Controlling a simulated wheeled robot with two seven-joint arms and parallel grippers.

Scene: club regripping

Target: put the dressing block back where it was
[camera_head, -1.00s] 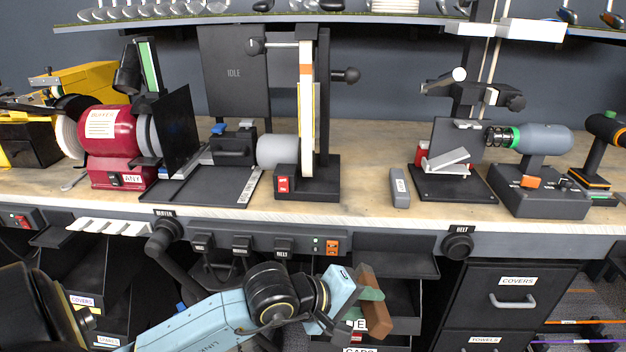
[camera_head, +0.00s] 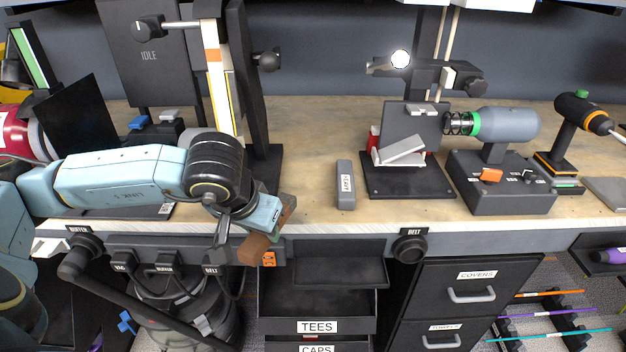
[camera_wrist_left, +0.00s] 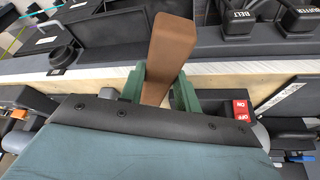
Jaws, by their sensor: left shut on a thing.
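The dressing block, a long brown block (camera_head: 254,248), is in my left gripper (camera_head: 275,225), which is shut on it at the bench's front edge, below the belt machine. The wrist view shows the block (camera_wrist_left: 172,45) between the two green fingers of the left gripper (camera_wrist_left: 158,92), with one end sticking out past them. The block is tilted in the head view, and the gripper hides its middle. My right gripper is not in view.
A grey labelled bar (camera_head: 345,186) lies on the bench (camera_head: 310,205) to the right of the gripper. A black vise stand (camera_head: 408,182) and a grey motor unit (camera_head: 500,185) stand farther right. Open drawers (camera_head: 318,300) are below. Bench between belt machine and bar is clear.

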